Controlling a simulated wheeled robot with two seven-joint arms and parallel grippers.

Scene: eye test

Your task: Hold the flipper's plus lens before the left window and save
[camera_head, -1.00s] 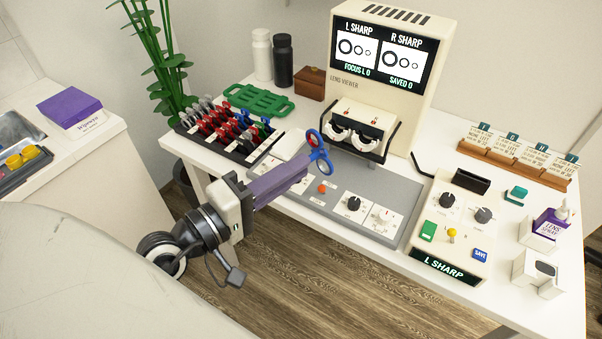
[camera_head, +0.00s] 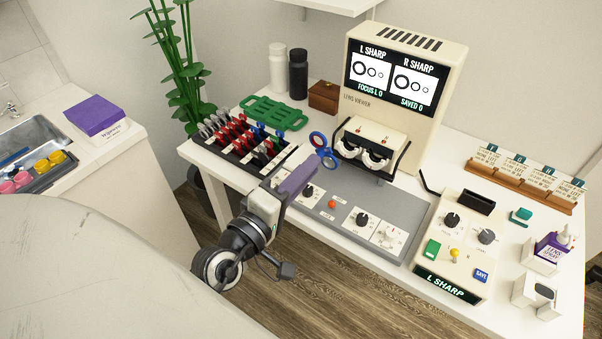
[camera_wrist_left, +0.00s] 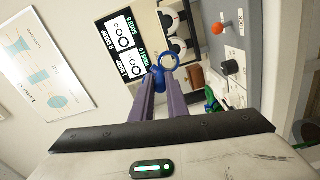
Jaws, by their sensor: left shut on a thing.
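My left gripper (camera_head: 309,170) is shut on the blue flipper (camera_head: 317,137), which has two ring-shaped lens holders. It also shows in the left wrist view (camera_wrist_left: 169,61) at the purple fingertips. I cannot tell which ring carries the plus lens. In the head view the flipper appears just left of the viewer's left window (camera_head: 351,148), not covering it; their depth gap is unclear. The right window (camera_head: 375,159) is clear. The lens viewer (camera_head: 403,142) screen reads L SHARP, R SHARP, FOCUS L 0, SAVED 0. A blue SAVE button (camera_head: 481,275) sits on the console (camera_head: 464,211). My right gripper is out of view.
A rack (camera_head: 240,154) of several red, grey and blue flippers stands left of my gripper, with a green tray (camera_head: 272,113) behind. A grey panel (camera_head: 340,222) with dials and an orange knob (camera_head: 332,204) lies in front of the viewer. Card holders (camera_head: 523,187) stand far right.

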